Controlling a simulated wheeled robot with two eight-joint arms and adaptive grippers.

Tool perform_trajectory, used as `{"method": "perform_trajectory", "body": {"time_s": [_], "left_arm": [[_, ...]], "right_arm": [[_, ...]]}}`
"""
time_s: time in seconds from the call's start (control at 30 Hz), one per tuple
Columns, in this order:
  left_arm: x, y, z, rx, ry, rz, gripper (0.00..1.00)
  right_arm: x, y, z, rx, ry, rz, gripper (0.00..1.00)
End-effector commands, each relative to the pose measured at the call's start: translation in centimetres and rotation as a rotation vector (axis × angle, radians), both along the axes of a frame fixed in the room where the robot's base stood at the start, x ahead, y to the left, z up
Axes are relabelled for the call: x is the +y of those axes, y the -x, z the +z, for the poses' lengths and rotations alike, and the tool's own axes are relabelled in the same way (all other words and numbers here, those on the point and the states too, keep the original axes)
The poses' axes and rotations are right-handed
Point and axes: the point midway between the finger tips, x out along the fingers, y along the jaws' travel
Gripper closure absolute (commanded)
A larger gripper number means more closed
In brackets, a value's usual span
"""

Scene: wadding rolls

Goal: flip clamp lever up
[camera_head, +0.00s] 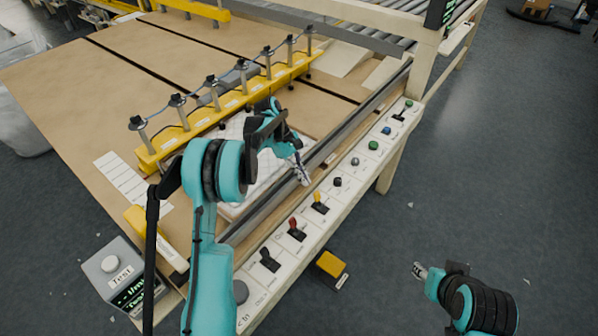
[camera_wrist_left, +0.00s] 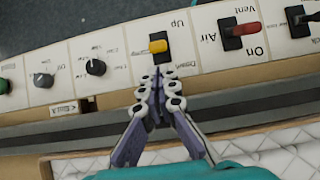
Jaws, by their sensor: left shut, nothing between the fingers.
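The lever with the yellow handle (camera_head: 318,197) is on the white control panel along the table's front edge. It also shows in the left wrist view (camera_wrist_left: 158,46), beside an upside-down label that reads "Up". I cannot tell its exact tilt. My left gripper (camera_head: 304,180) is shut and empty, close to the yellow lever on its table side. In the left wrist view the closed fingertips (camera_wrist_left: 161,82) lie just below the lever's black base; whether they touch it is unclear. My right gripper (camera_head: 419,269) is low at the right, over the floor, too small to read.
A red lever (camera_wrist_left: 246,29) and a black lever (camera_head: 268,260) sit on one side of the yellow one. A black knob (camera_wrist_left: 95,67) sits on the other. A metal rail (camera_head: 345,135) runs behind the panel. A quilted white pad (camera_wrist_left: 285,150) lies behind it.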

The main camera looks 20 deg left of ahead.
Motion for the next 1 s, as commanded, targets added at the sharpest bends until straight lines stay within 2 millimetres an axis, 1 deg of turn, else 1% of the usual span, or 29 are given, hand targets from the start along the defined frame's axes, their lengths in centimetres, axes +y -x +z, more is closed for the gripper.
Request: {"method": "perform_trajectory", "body": {"time_s": [0.03, 0.1, 0.2, 0.3, 0.73, 1.0], "left_arm": [[-0.5, 0.2, -1.0, 0.000, 0.000, -0.002, 1.00], [-1.0, 0.4, -1.8, -0.001, 0.000, -0.002, 1.00], [-1.5, 0.5, -2.6, -0.001, 0.000, 0.000, 1.00], [-1.8, 0.6, -3.0, -0.001, 0.000, 0.000, 1.00], [-2.0, 0.7, -3.0, -0.003, -0.005, 0.000, 1.00], [-2.3, 0.8, -2.7, -0.037, -0.097, -0.002, 1.00]], "right_arm": [[0.0, 0.0, -0.5, 0.000, 0.000, 0.000, 0.60], [0.0, 0.0, -0.8, 0.000, 0.000, 0.000, 0.60], [0.0, 0.0, -1.1, 0.000, 0.000, 0.000, 0.60], [0.0, 0.0, -1.2, 0.000, 0.000, 0.000, 0.60], [0.0, 0.0, -1.2, 0.000, 0.000, 0.000, 0.60], [0.0, 0.0, -0.5, 0.000, 0.000, 0.000, 0.60]]}}
